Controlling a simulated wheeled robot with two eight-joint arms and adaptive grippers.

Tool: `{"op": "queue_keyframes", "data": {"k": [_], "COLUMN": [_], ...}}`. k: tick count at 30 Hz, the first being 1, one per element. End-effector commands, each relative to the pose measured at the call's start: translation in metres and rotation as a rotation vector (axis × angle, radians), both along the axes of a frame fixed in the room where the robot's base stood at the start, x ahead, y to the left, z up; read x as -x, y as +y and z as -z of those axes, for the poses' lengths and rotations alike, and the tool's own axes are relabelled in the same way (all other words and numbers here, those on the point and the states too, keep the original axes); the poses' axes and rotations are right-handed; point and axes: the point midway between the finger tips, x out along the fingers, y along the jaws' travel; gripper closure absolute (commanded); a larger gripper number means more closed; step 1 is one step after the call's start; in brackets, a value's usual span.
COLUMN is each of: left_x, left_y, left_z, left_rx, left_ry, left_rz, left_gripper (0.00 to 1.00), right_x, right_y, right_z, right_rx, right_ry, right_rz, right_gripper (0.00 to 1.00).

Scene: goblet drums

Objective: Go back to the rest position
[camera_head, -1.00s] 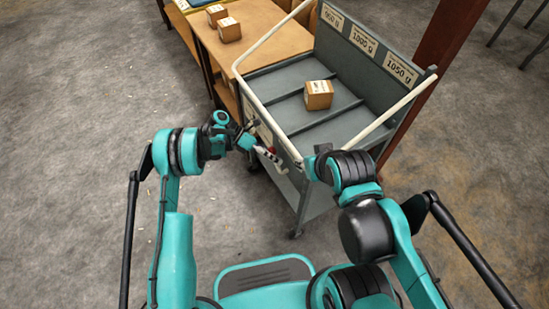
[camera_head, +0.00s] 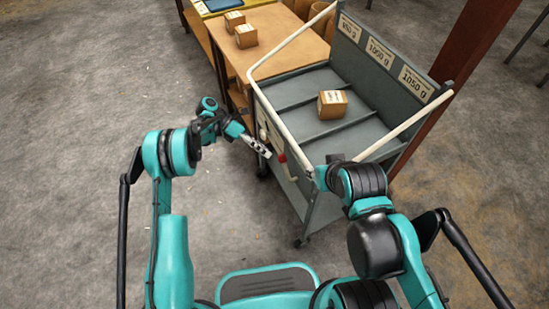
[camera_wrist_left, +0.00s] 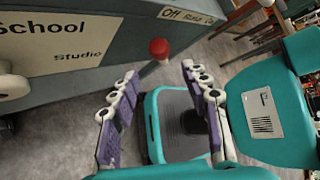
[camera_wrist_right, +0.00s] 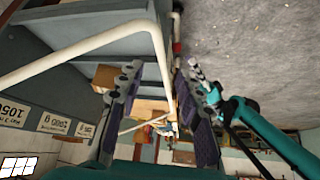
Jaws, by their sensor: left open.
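My left gripper (camera_head: 258,147) is open and empty beside the near-left side of the grey cart (camera_head: 290,92). In the left wrist view its two fingers (camera_wrist_left: 160,82) stand apart, with a red knob (camera_wrist_left: 159,48) of the cart beyond them.
A small cardboard box (camera_head: 332,104) sits on the cart's top, in front of the weight labels (camera_head: 380,53). A wooden table (camera_head: 265,50) with two boxes stands behind the cart. A dark red post (camera_head: 475,45) rises at the right.

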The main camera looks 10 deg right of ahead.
Motion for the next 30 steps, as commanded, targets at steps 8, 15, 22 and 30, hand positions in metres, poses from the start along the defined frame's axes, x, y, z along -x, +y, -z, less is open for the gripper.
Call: {"op": "queue_keyframes", "data": {"k": [8, 15, 22, 30], "left_x": [-0.008, -0.008, -0.008, -0.012], "left_y": [0.012, 0.012, 0.012, 0.02], "left_z": [-0.009, -0.009, -0.009, -0.063], "left_rx": [-0.001, 0.0, 0.0, -0.001], "left_ry": [-0.001, -0.001, -0.004, -0.228], "left_rz": [-0.003, -0.002, -0.002, 0.029], "left_gripper": [0.54, 0.54, 0.54, 0.54], "right_x": [0.0, 0.0, 0.0, 0.0], "right_y": [0.0, 0.0, 0.0, 0.0], "right_z": [0.0, 0.0, 0.0, 0.0], "right_rx": [0.0, 0.0, 0.0, 0.0], "right_ry": [0.0, 0.0, 0.0, 0.0], "right_rz": [0.0, 0.0, 0.0, 0.0], "right_gripper": [0.64, 0.64, 0.64, 0.64]}}
